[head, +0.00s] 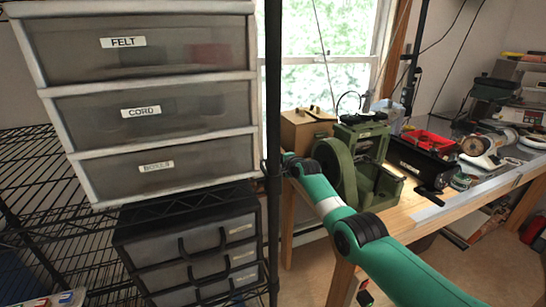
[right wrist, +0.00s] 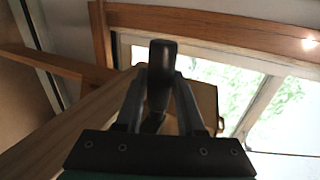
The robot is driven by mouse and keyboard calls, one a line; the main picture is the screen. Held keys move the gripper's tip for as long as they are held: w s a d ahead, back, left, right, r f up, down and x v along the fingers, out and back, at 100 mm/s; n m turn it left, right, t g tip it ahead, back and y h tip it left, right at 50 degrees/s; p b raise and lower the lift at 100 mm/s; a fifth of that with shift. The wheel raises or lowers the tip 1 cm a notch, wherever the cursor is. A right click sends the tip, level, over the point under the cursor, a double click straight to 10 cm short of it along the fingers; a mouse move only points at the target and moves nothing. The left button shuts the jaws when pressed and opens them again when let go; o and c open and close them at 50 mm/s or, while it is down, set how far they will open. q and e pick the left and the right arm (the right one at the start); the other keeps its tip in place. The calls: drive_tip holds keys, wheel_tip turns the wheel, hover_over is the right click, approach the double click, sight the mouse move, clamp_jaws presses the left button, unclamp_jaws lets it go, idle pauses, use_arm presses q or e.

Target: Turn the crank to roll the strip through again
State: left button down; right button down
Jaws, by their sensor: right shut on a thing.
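The green rolling mill (head: 376,150) stands on the wooden bench, with a large green wheel (head: 335,172) on its near left side. My right arm crosses in front of it from the lower right. In the right wrist view, my right gripper (right wrist: 160,80) is shut on a dark, rounded crank handle (right wrist: 162,60), which sits between its two fingers. In the head view, the gripper's fingertips and the handle are too small or hidden to make out. I cannot make out the strip in either view. My left gripper is not in view.
A wooden box (head: 304,132) stands behind the wheel, left of the mill. A black bin with red contents (head: 425,155) stands right of it. A black shelf post (head: 272,120) and the drawer unit (head: 150,110) are close on the left. Bench tools lie further right.

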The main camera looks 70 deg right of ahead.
wheel_tip(320, 180, down, 10)
drive_tip(key=b, duration=0.7)
drive_tip(key=shift+s+a+r, duration=0.2)
drive_tip(key=shift+s+a, duration=0.1)
drive_tip(key=c, duration=1)
unclamp_jaws()
drive_tip(key=shift+r, duration=0.1)
drive_tip(key=o, duration=0.5)
drive_tip(key=shift+w+d+r, duration=0.2)
drive_tip(key=shift+w+d, duration=0.05)
drive_tip(key=shift+w, duration=0.05)
drive_tip(key=shift+s+a, duration=0.1)
drive_tip(key=p+v, duration=0.7)
drive_tip(key=p, duration=1)
drive_tip(key=shift+f, duration=0.1)
